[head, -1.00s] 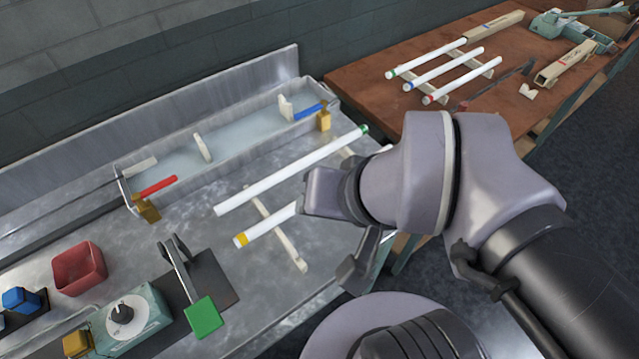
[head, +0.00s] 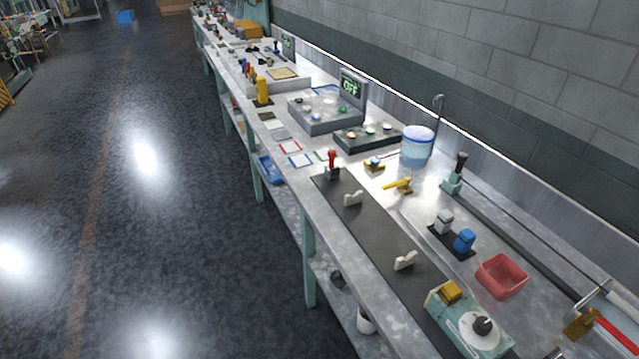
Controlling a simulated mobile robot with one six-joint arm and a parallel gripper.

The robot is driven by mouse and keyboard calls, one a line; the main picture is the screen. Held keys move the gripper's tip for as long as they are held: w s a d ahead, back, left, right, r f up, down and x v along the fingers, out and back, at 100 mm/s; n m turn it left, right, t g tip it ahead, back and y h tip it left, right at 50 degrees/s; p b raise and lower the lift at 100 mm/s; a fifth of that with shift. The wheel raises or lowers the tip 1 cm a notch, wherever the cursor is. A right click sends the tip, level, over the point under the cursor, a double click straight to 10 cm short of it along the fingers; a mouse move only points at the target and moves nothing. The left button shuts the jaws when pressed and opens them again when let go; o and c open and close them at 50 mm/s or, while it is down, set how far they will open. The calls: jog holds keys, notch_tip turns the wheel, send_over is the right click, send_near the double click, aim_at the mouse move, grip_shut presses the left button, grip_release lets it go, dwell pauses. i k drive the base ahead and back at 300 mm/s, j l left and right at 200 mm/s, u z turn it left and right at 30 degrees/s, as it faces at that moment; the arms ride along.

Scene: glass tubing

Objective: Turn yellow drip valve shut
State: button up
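A small valve with a yellow lever handle (head: 398,185) sits on the metal bench in the middle of the head view. Its lever points to the left, a little in front of a clear tank of blue liquid (head: 416,147). Whether the valve is open or shut cannot be told at this size. My gripper and arm are not in view now.
A red bin (head: 501,276), a blue knob (head: 464,240), a teal box with a dial (head: 470,318) and a black mat (head: 375,235) lie nearer. A grey console (head: 326,112) stands farther along. The floor left of the bench is clear.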

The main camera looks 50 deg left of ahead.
aim_at(406, 181)
jog(key=u, duration=1.3)
jog(key=i+j+z, duration=0.1)
jog(key=i+j, duration=0.2)
jog(key=i+j+z, duration=0.25)
jog(key=i+j, duration=0.25)
jog(key=j, duration=0.2)
jog(key=i+j+z, duration=0.1)
jog(key=j, duration=0.3)
jog(key=i+j+z, duration=0.15)
jog(key=i+j, duration=0.2)
jog(key=i+j+z, duration=0.1)
jog(key=j, duration=0.35)
jog(key=i, duration=0.1)
